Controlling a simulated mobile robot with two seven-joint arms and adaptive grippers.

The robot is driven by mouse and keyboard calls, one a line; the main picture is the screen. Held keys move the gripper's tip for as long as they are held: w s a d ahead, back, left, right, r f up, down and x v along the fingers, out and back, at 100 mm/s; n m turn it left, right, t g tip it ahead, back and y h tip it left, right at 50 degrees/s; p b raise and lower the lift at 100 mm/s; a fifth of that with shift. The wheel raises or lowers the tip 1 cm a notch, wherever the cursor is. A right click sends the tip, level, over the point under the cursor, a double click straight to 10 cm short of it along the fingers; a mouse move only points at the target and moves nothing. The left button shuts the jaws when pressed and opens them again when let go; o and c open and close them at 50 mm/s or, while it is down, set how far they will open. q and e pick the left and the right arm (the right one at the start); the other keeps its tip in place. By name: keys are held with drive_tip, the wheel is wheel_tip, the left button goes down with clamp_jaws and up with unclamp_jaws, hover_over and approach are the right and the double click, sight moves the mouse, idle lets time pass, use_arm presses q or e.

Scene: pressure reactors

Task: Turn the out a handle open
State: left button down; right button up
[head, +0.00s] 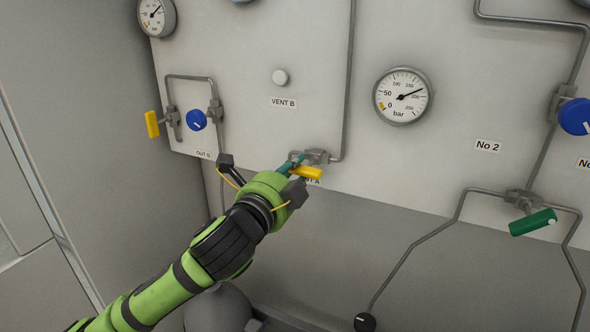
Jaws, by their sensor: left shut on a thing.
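The out A handle (309,173) is a small yellow lever on a grey valve (317,156) at the lower edge of the white panel. Its label below is partly hidden, and only its end, with the letter A, shows. My left gripper (292,165) reaches in from the lower left. Its teal fingers are shut on the left part of the yellow handle. The handle's right end sticks out beside the fingers and points right. The exact grip is partly hidden by the gripper body. My right gripper is not in view.
A second yellow handle (152,125) and a blue knob (196,120) sit at left above OUT B. A pressure gauge (403,96) is at upper right. A green handle (533,222) and a blue knob (575,116) are at far right. Thin pipes run along and below the panel.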

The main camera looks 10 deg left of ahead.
use_arm(q)
drive_tip(key=shift+r, duration=0.1)
idle(0.3)
drive_tip(key=c, duration=1.2)
unclamp_jaws()
drive_tip(key=shift+o, duration=0.4)
drive_tip(key=shift+w+d, duration=0.1)
